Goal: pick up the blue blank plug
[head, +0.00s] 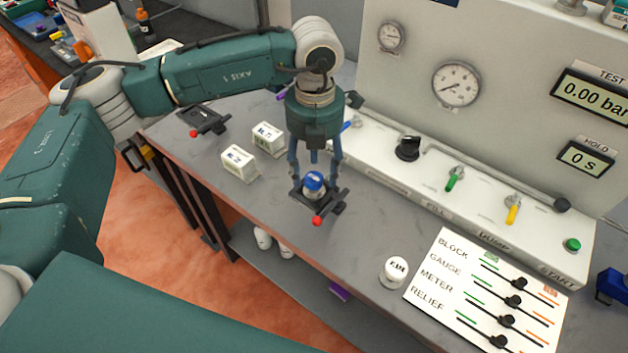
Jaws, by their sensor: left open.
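A small round part with a blue top (313,182), which looks like the blue blank plug, sits in a black clamp fixture (338,203) with a red knob on the bench. My left gripper (315,178) points down over it, fingers open, one on each side of the blue top. I cannot tell whether the fingers touch it. The lower part of the plug is partly hidden by the fixture and fingers. My right gripper is not in view.
Two white labelled boxes (239,164) and another black fixture (205,120) stand left on the bench (345,265). The gauge panel (500,200) runs behind. The bench front edge is close.

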